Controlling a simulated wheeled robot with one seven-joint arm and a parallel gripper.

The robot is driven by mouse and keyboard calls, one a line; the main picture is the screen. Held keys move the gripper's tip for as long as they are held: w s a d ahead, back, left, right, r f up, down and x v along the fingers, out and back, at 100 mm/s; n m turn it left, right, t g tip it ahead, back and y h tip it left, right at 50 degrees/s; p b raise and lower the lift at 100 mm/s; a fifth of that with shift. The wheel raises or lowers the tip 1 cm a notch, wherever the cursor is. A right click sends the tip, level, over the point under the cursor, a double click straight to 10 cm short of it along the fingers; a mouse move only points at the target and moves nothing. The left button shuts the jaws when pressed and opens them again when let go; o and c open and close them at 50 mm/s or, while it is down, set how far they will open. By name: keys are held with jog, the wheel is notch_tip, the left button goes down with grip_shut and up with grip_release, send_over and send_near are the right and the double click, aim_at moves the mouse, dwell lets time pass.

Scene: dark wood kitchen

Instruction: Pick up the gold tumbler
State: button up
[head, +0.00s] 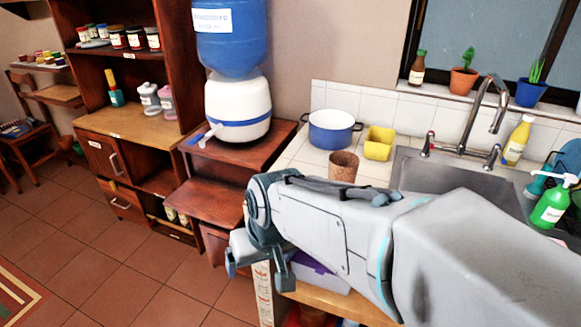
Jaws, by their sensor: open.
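My gripper (257,268) is open and empty, pointing down in front of the counter's left end. It is apart from the tumbler, lower and to the left in the picture. My arm hides part of the counter's front.
The blue and white pot (333,129) sits against the wall tiles. A water dispenser (237,105) stands at left on a wooden stand. Floor at left is clear.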

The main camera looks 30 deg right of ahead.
jog(key=w+f+m+t+b, duration=0.15)
jog(key=w+f+m, duration=0.25)
jog(key=w+f, duration=0.6)
jog(key=w+d+f+m+t+h+b, duration=0.1)
jog(key=w+d+f+m+h, duration=0.1)
jog(key=d+f+m+h, duration=0.15)
jog(key=w+d+f+m+t+h, duration=0.1)
jog(key=w+d+f+m+h, duration=0.15)
jog(key=d, duration=0.25)
jog(key=s+d+r+m+h+b, duration=0.1)
jog(key=s+d+r+m+h, duration=0.25)
jog(key=d+r+h, duration=0.7)
jog(key=shift+n+h, duration=0.45)
jog(key=x, duration=0.5)
jog(key=b+x, duration=0.1)
jog(key=x, duration=0.2)
jog(key=shift+w+f, duration=0.2)
jog(key=shift+f, duration=0.2)
jog(key=shift+w+x, duration=0.15)
jog(key=shift+x, duration=1.15)
jog(key=shift+w+x, duration=0.2)
jog(key=shift+x, duration=1.1)
jog(key=shift+a+f+t, duration=0.1)
jog(key=shift+a+t, duration=0.05)
jog(key=shift+t, duration=0.2)
